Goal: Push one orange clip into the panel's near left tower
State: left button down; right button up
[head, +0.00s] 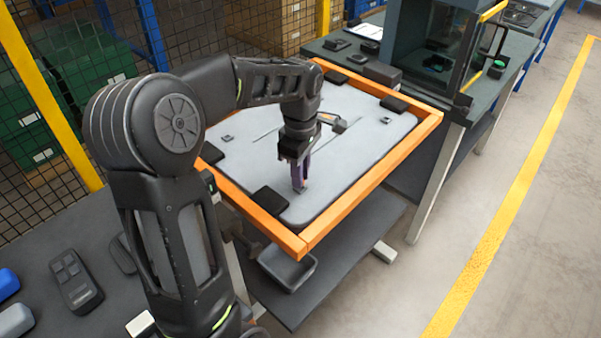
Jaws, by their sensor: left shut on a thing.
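The pale grey panel (365,150) lies in an orange frame with dark corner blocks. My left gripper (300,186) points down over the panel's near part. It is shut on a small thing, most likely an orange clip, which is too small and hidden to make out. The fingertips are at or just above the panel; I cannot tell if they touch. The near left tower is not clearly visible and may be hidden by the gripper. Small dark raised pieces show at the panel's left (227,138) and right (386,120). My right gripper is not in view.
The orange frame (375,180) stands up around the panel. A dark bench (75,245) at the left holds a grey keypad device (75,281) and blue items. A small dark tray (287,268) sits below the frame. A glass-fronted machine (435,50) stands behind right. Floor at right is clear.

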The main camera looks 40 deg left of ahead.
pick_arm(q)
jog(key=shift+f+b, duration=0.6)
jog(key=shift+f, duration=0.25)
dwell(0.5)
jog(key=c, duration=1.3)
grip_release()
jog(key=shift+r+b, duration=0.3)
jog(key=shift+r, duration=3.65)
